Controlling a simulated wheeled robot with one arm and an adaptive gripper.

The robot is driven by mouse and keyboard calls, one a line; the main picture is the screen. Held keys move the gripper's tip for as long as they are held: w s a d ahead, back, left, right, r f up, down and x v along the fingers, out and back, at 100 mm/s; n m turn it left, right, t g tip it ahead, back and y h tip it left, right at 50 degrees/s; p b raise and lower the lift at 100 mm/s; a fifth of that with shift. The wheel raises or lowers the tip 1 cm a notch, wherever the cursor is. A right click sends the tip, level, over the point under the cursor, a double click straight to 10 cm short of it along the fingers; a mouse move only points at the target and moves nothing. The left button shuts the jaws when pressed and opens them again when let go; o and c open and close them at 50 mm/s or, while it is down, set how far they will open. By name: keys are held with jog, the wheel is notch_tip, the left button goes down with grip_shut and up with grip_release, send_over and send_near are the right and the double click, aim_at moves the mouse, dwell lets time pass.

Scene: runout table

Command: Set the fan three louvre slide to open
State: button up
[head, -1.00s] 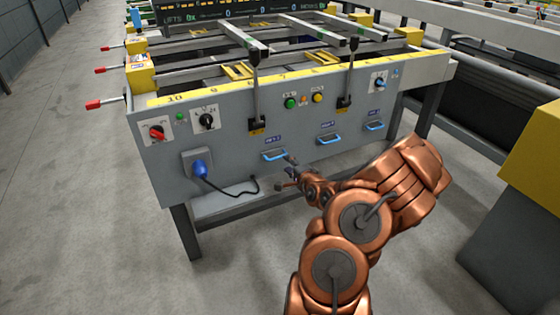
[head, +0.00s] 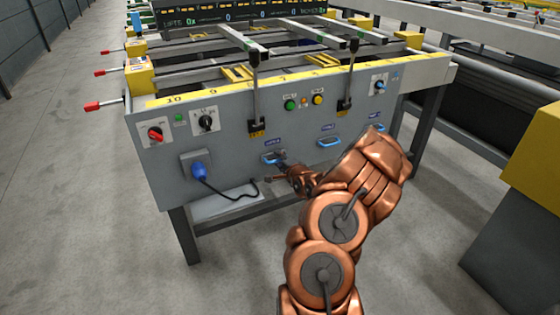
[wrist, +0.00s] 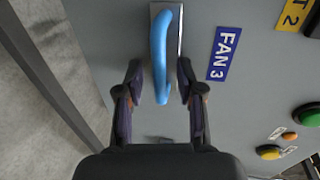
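The fan three louvre slide has a blue handle (wrist: 159,55) on a pale metal plate, beside a blue FAN 3 label (wrist: 224,54) in the wrist view. In the head view the same handle (head: 271,158) is the leftmost of the blue handles on the grey panel. My gripper (wrist: 158,88) is open, with one dark finger on each side of the handle's near end. Gaps show between both fingers and the handle, so nothing is gripped. In the head view my arm partly hides the gripper.
Other blue handles, one in the middle (head: 328,141), sit to the right. A blue plug (head: 198,170) with a black cable is at lower left. Black levers (head: 256,105), green and yellow buttons (wrist: 308,115) and rotary switches (head: 205,121) share the panel.

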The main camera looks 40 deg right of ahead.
grip_shut()
dwell(0.6)
